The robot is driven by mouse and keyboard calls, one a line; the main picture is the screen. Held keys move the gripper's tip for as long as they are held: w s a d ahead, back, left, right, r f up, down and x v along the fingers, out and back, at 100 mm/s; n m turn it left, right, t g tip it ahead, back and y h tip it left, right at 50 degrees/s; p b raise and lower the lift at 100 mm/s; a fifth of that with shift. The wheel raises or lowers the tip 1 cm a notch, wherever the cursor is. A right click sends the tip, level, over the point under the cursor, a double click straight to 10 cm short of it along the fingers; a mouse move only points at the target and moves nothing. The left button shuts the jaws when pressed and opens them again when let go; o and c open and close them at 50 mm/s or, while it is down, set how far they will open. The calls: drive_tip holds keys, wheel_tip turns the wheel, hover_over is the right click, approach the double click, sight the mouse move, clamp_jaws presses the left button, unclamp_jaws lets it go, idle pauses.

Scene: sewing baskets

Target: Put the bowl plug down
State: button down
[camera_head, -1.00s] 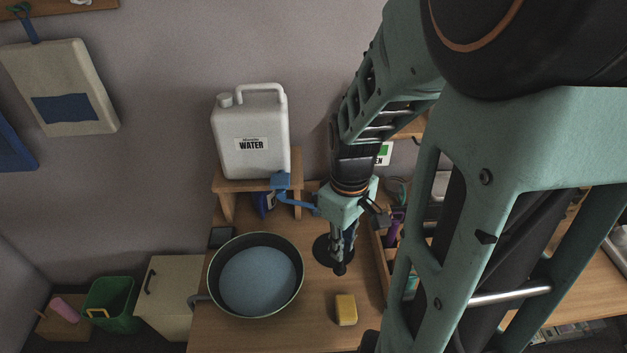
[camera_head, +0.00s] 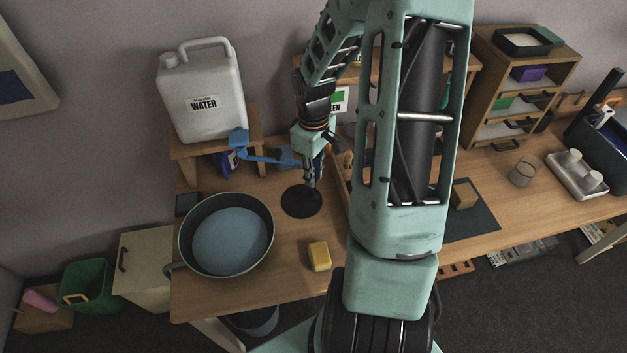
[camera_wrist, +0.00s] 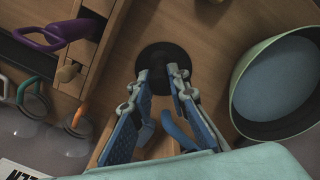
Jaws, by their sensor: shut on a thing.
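My gripper (camera_head: 310,183) points down at a round black disc (camera_head: 301,201) on the wooden table, right of the big bowl. The wrist view shows the fingertips (camera_wrist: 161,73) a little apart, over the disc's near part. The bowl plug (camera_wrist: 163,70) seems to be the dark thing between them. Black on black, I cannot tell where the plug ends and the disc begins, or whether they touch. The bowl (camera_head: 185,215) is dark with a pale green rim and a blue inside; it also shows in the wrist view (camera_wrist: 243,122).
A wooden rack with a purple-handled tool (camera_wrist: 60,33) is close by. Table around the sponge is clear.

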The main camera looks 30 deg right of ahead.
drive_tip(key=shift+w+f, duration=0.1)
drive_tip(key=shift+f, duration=0.15)
drive_tip(key=shift+w+d+f, duration=0.1)
drive_tip(key=shift+d+f, duration=0.05)
drive_tip(key=shift+f, duration=1.45)
drive_tip(key=shift+f, duration=0.2)
drive_tip(key=c, duration=1.8)
unclamp_jaws()
drive_tip(key=shift+c, duration=0.2)
drive_tip(key=shift+r, duration=0.1)
